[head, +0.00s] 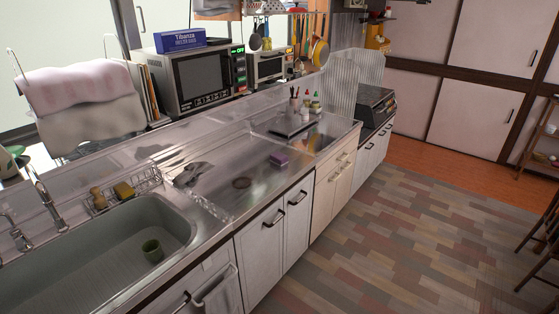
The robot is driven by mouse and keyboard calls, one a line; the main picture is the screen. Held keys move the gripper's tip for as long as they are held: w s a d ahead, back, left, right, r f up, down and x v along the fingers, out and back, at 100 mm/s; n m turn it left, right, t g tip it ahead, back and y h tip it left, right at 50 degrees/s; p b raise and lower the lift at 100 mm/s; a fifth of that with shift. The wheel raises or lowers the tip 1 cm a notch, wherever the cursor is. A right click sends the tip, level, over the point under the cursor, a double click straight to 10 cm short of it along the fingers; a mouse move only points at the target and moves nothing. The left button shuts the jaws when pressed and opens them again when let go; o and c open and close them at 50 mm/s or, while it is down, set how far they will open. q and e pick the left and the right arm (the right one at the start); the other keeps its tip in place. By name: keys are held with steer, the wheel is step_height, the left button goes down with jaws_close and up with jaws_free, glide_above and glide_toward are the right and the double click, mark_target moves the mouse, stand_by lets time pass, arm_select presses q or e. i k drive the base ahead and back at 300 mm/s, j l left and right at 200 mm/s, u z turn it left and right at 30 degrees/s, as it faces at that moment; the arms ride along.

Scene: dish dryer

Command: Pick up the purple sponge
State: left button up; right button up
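Neither my left nor my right gripper shows in the head view.
A wire rack (152,178) holds a yellow sponge (124,191). A dark tray (290,127) and small bottles (305,113) stand behind the purple sponge. The floor (400,240) before the cabinets is clear.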

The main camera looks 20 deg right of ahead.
mark_target(280, 159)
steer(key=l+u, duration=0.1)
steer(key=u, duration=0.3)
steer(key=i+l+u, duration=0.1)
steer(key=u, duration=0.35)
steer(key=l+u, duration=0.25)
steer(key=l, duration=0.2)
steer(key=i+l+u, duration=0.1)
steer(key=l+u, duration=0.15)
steer(key=l, duration=0.2)
steer(key=l+u, duration=0.25)
steer(key=l, duration=1.55)
steer(key=k+l+u, duration=0.1)
steer(key=l, duration=0.85)
